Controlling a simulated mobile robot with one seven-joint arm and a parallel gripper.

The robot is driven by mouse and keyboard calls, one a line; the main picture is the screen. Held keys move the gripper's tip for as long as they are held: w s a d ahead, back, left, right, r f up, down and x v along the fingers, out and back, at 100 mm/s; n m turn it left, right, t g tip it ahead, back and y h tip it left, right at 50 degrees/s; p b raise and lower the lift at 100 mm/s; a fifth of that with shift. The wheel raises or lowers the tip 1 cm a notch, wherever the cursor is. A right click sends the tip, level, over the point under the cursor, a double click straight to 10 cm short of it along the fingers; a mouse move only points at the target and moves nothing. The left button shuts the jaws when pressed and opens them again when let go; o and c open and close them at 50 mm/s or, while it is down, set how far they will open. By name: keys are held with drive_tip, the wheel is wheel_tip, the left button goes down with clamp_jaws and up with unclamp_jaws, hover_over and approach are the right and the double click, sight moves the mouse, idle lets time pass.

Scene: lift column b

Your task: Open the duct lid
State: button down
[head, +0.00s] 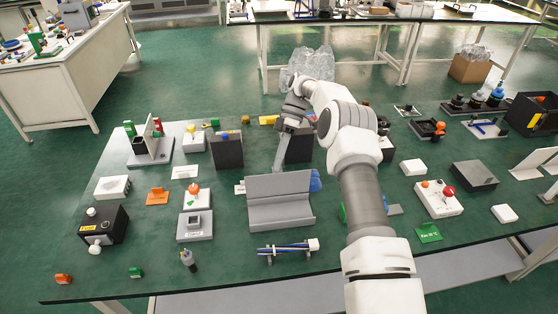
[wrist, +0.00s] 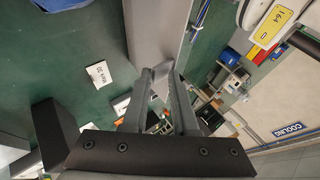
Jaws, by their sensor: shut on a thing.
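The grey duct (head: 282,217) lies near the middle of the table, its long side running left to right. Its grey lid (head: 280,186) stands up along the back edge, tilted, with the trough in front showing. My gripper (head: 277,170) reaches down from behind, its long fingers at the lid's upper edge. In the wrist view, my gripper (wrist: 162,72) is shut on the end of a long grey panel, which looks like the lid (wrist: 154,35). The exact contact between fingers and lid is small in the head view and partly hidden.
A blue piece (head: 315,181) sits right behind the duct's right end. A dark box (head: 228,151) stands behind to the left, and another dark box (head: 300,147) stands close behind my gripper.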

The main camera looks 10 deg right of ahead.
wheel_tip(320, 180, down, 2)
drive_tip(key=shift+s+d+f, duration=0.1)
drive_tip(key=shift+s+f, duration=0.05)
drive_tip(key=shift+f, duration=0.05)
drive_tip(key=c, duration=1)
unclamp_jaws()
drive_tip(key=shift+f, duration=0.1)
drive_tip(key=shift+r, duration=0.2)
drive_tip(key=s+d+r, duration=0.5)
drive_tip(key=d+r, duration=0.5)
drive_tip(key=r, duration=0.1)
drive_tip(key=shift+d+r+p, duration=0.15)
drive_tip(key=shift+r+p, duration=0.2)
drive_tip(key=shift+r, duration=0.05)
